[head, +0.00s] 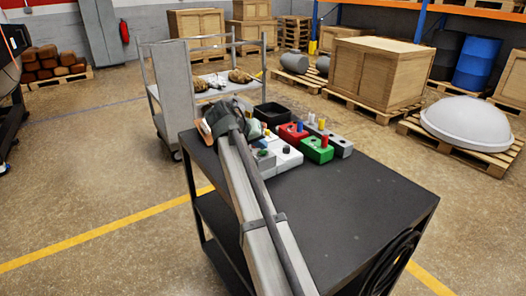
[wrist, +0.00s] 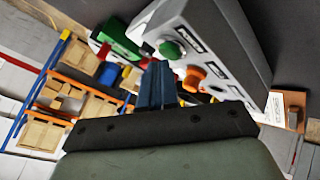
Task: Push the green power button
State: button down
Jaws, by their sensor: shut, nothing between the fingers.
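The green power button (wrist: 172,48) is a round green cap on a light grey control box (wrist: 228,45) in the wrist view. An orange knob (wrist: 195,75) sits beside it on the same face, along with dark labels. My gripper (wrist: 157,70) has its blue-grey fingers shut together and empty. The fingertips appear just to the lower left of the green button in that view; I cannot tell whether they touch it. In the head view my arm reaches over the far left part of the dark cart (head: 350,205) and hides much of the gripper and box.
A green block (head: 317,150), a red block (head: 293,132) and a black tray (head: 273,114) stand close together on the cart. The cart top's front right is mostly clear. A grey trolley (head: 178,95) stands behind. Wooden crates (head: 378,70) and blue barrel (head: 477,63) are farther back.

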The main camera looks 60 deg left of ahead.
aim_at(261, 152)
jog(key=shift+r, duration=3)
